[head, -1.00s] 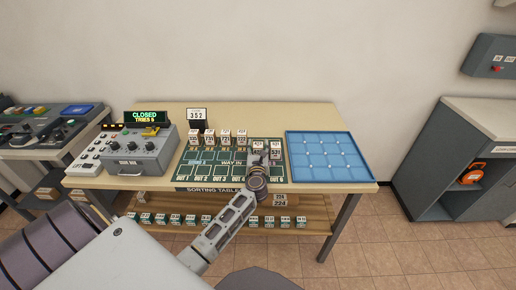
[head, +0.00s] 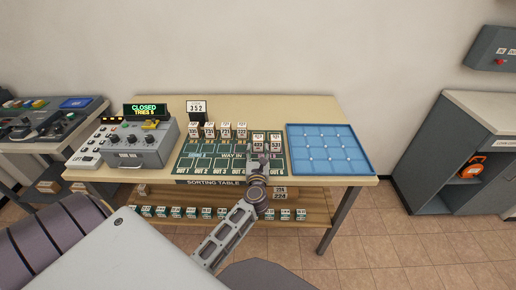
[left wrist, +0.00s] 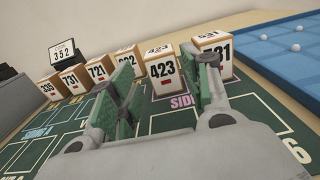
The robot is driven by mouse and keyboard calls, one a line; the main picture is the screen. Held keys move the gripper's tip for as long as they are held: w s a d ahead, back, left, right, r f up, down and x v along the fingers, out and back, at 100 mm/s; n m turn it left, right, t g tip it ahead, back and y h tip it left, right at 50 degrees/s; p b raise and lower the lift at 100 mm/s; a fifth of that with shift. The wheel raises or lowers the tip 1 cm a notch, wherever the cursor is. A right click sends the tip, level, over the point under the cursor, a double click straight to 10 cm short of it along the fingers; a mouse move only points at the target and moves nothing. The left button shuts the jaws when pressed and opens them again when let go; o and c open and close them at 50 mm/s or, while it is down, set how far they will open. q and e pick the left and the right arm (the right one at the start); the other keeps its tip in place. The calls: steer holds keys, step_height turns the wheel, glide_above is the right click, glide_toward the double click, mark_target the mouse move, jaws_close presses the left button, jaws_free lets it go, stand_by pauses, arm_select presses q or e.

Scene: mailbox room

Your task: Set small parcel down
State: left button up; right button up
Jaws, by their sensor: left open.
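My left gripper (head: 257,165) is open over the green sorting mat (head: 197,161), on its right half. In the left wrist view the green-padded fingers of the left gripper (left wrist: 160,75) stand apart, with nothing clamped between them. A small white and tan parcel marked 423 (left wrist: 163,73) stands upright on the mat, framed by the fingers and just beyond them. It also shows in the head view (head: 258,141). Another parcel (left wrist: 217,61), its number partly hidden by the right finger, stands to its right. My right gripper is not in view.
Several similar parcels (head: 209,130) stand in a row at the mat's back left, below a 352 sign (head: 197,107). A grey control box (head: 140,145) with a CLOSED display stands left. A blue gridded tray (head: 329,160) lies right. The shelf below (head: 320,212) holds numbered blocks.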

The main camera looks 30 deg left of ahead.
arm_select(q)
steer(key=v, duration=0.2)
steer(key=shift+s+d, duration=0.2)
steer(key=shift+s, duration=0.1)
steer(key=shift+s+d, duration=0.35)
steer(key=shift+s, duration=0.25)
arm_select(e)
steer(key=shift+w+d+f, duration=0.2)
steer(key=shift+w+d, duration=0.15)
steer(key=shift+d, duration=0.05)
